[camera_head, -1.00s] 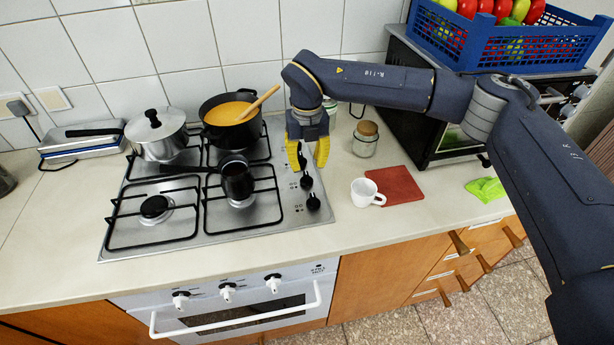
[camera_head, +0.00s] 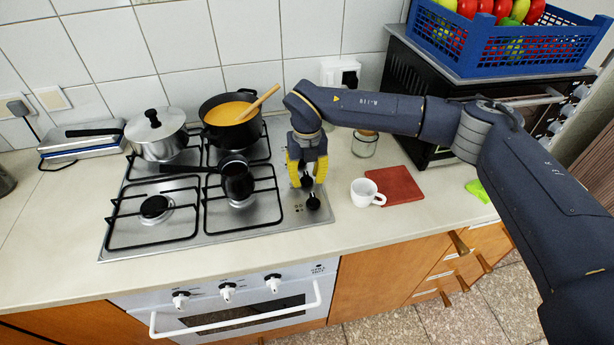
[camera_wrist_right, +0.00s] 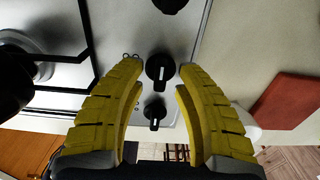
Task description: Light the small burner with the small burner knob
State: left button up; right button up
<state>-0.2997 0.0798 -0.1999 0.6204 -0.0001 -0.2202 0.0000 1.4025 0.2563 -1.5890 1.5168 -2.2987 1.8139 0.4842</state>
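The gas hob (camera_head: 270,229) has a column of black knobs on its right side. The front knob (camera_head: 313,202) also shows in the wrist view (camera_wrist_right: 155,112). The second knob from the front (camera_head: 307,182) sits between my right gripper's fingertips, seen from above; in the wrist view this knob (camera_wrist_right: 160,73) has a pale pointer line. My right gripper (camera_head: 306,176) has yellow fingers spread around that knob, with gaps on both sides in the wrist view. A bare burner (camera_head: 155,206) is at front left. No flame shows. Which knob serves which burner cannot be told. My left gripper is out of view.
A dark long-handled pot (camera_head: 237,182) stands on the front right burner. A soup pot (camera_head: 225,134) with a wooden spoon and a lidded steel pot (camera_head: 157,146) stand behind. A white cup (camera_head: 366,193), red board (camera_head: 397,184) and jar (camera_head: 364,147) are right of the hob.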

grip_shut()
jog(key=shift+n, duration=0.3)
jog(key=n, duration=0.3)
jog(key=shift+w+d+n, duration=0.1)
jog(key=shift+d+n, duration=0.05)
jog(key=shift+n, duration=0.25)
jog(key=n, duration=0.4)
jog(key=shift+n, duration=0.3)
jog(key=n, duration=0.3)
jog(key=shift+w+d+n, duration=0.1)
jog(key=shift+w+n, duration=0.05)
jog(key=shift+n, duration=2.15)
